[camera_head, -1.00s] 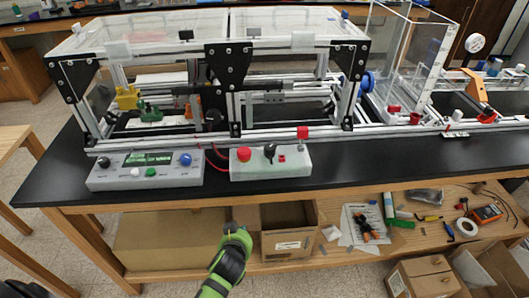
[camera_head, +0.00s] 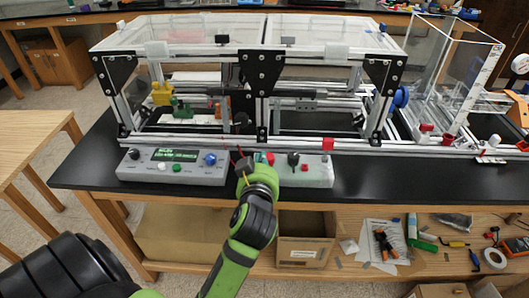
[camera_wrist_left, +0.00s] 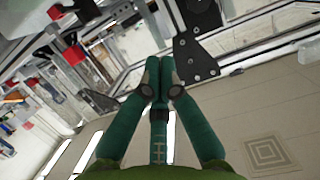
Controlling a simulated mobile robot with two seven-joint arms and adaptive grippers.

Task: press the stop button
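A pale grey control box (camera_head: 318,177) stands at the front of the black bench top. A red button (camera_head: 268,158) shows at its left end, partly hidden behind my left gripper. A black knob (camera_head: 292,158) and a small red switch (camera_head: 305,168) are to its right. My left gripper (camera_head: 240,158) is in front of the box's left end. I cannot tell whether it touches the button. In the left wrist view its two dark green fingers (camera_wrist_left: 160,65) are together, with nothing seen between them. My right gripper is not in view.
A second control box (camera_head: 172,168) with a green display stands just left. Behind both is an aluminium extrusion frame (camera_head: 263,85) with clear panels and black brackets. A red block (camera_head: 328,145) sits on its front rail. An open cardboard box (camera_head: 304,252) is on the shelf below.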

